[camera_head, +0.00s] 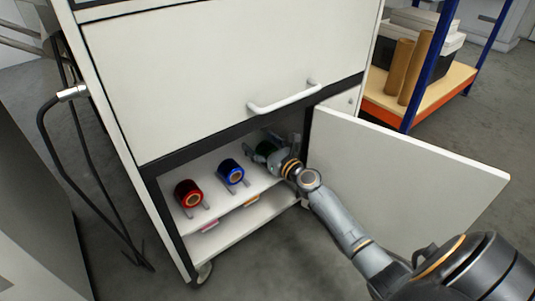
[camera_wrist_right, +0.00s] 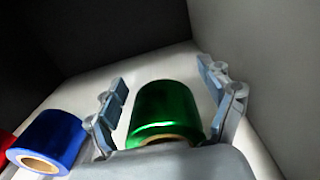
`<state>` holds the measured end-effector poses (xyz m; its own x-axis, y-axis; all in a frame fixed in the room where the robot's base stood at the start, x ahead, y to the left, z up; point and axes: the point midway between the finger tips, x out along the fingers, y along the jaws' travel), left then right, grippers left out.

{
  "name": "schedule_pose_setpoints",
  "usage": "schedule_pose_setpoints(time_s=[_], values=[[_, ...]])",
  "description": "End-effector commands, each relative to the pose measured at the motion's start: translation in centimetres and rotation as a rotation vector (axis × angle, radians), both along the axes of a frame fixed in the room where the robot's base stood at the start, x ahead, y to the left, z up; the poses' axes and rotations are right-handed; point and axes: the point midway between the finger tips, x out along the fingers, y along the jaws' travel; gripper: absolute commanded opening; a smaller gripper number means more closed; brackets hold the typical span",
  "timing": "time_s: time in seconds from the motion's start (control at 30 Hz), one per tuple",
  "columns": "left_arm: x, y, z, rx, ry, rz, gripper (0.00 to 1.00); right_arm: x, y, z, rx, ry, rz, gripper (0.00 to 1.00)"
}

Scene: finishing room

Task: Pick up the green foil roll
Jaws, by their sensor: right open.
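The green foil roll (camera_wrist_right: 163,108) lies on the cabinet shelf between the two open fingers of my right gripper (camera_wrist_right: 168,105) in the right wrist view. A gap shows on the left side of the roll; the right finger is close to it, and I cannot tell whether it touches. In the head view my right gripper (camera_head: 268,153) reaches inside the cabinet, and the green roll (camera_head: 264,147) is mostly hidden behind it. My left gripper is not in view.
A blue roll (camera_head: 230,172) and a red roll (camera_head: 188,193) sit on holders on the white shelf, left of the green one. The open cabinet door (camera_head: 400,180) stands right of my arm. A handled front panel (camera_head: 230,75) is above the opening.

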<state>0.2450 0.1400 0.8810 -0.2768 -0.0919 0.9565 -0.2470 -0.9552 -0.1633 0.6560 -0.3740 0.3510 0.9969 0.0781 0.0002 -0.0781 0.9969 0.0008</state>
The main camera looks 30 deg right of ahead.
Motion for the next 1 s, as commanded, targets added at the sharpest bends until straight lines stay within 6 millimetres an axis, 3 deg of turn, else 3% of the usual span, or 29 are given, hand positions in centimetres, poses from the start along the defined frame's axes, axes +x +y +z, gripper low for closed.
schedule_pose_setpoints(time_s=[0.1, 0.3, 0.4, 1.0], values=[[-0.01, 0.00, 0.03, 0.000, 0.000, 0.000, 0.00, -0.03, 0.00, 0.00, 0.000, 0.000, 0.000, 0.77], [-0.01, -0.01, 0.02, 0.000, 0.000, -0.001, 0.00, -0.05, 0.00, -0.01, -0.001, 0.000, 0.000, 0.36], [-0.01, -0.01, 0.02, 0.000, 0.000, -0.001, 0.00, -0.05, 0.00, -0.03, -0.001, 0.001, 0.000, 0.20], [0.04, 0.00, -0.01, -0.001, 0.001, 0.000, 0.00, -0.07, 0.00, -0.09, 0.000, 0.002, 0.000, 0.13]])
